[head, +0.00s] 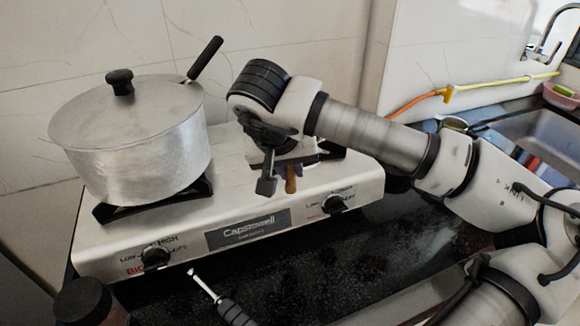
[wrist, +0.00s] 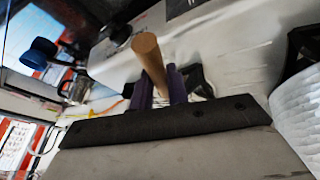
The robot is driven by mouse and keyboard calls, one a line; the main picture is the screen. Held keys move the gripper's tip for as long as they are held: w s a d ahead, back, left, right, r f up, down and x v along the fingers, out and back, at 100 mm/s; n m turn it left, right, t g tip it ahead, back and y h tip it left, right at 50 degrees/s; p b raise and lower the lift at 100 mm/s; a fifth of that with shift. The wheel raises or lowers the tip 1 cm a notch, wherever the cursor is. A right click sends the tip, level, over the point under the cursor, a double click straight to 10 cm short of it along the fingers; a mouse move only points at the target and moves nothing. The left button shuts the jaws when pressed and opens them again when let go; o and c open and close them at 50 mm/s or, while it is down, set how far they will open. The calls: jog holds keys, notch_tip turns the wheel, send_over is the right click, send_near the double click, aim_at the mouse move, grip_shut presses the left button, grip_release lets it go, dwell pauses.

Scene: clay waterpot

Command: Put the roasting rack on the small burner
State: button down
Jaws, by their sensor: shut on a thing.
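My gripper (head: 280,181) is over the right half of the steel two-burner stove (head: 110,250). Its purple fingers also show in the wrist view (wrist: 159,88), shut on a round wooden handle (wrist: 148,52). The handle's end shows in the head view (head: 291,180), pointing toward the stove's front. I take it as the roasting rack's handle; the rack's body is hidden behind my gripper. Part of the small burner's dark grate (head: 332,151) shows at the right, mostly covered by my arm. I cannot tell whether the rack touches the burner.
A lidded aluminium pot (head: 140,155) stands on the left burner, close to my gripper. Its side fills the wrist view's right edge (wrist: 298,115). A black-handled tool (head: 232,310) and a dark jar (head: 85,303) are in front of the stove. A sink (head: 535,140) is far right.

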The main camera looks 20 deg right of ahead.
jog(key=shift+f+b, duration=0.45)
dwell(0.3)
jog(key=c, duration=1.3)
grip_release()
